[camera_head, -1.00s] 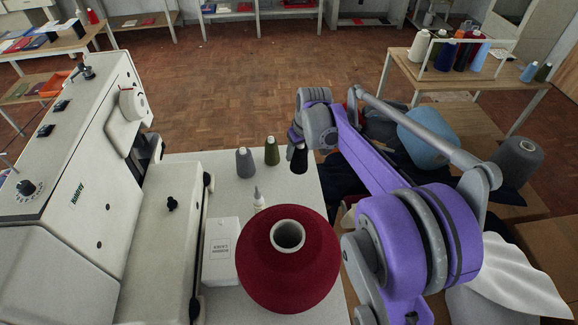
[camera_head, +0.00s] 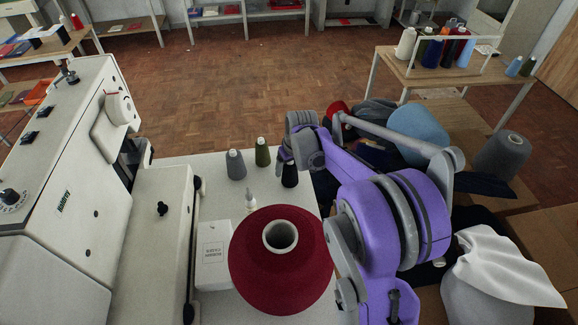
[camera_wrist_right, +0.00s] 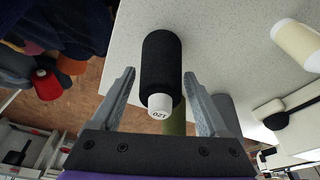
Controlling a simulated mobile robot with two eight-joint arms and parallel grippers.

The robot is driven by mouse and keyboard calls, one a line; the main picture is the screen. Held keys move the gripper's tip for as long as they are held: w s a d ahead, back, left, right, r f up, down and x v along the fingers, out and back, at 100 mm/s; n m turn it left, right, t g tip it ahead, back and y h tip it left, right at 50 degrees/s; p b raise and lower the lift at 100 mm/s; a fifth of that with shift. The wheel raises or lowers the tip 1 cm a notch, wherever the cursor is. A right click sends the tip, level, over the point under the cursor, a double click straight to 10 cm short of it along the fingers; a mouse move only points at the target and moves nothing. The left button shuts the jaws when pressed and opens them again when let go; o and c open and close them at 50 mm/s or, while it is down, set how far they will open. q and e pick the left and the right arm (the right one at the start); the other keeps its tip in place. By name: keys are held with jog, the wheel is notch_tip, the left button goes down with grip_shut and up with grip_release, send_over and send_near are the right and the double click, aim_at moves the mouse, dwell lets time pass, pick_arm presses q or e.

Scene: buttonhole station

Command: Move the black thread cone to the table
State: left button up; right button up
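The black thread cone (camera_head: 289,175) stands on the white table (camera_head: 213,185), near its right edge and right of the grey and green cones. In the right wrist view the black cone (camera_wrist_right: 161,62) shows large, its white tip marked 120 towards the camera. My right gripper (camera_wrist_right: 160,72) is open around it, one finger on each side. A narrow gap shows at the left finger; the right fingertip is very close to the cone. In the head view the right gripper is partly hidden by its own arm. My left gripper is not in view.
A grey cone (camera_head: 236,165) and a green cone (camera_head: 262,153) stand close by. A large dark red cone (camera_head: 280,275), a small white bottle (camera_head: 250,200) and a white box (camera_head: 213,255) are nearer. The cream machine (camera_head: 60,200) fills the left side.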

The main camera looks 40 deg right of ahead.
jog(key=shift+o, duration=0.4)
jog(key=shift+r, duration=0.1)
jog(key=p+v, duration=0.1)
jog(key=v, duration=1.1)
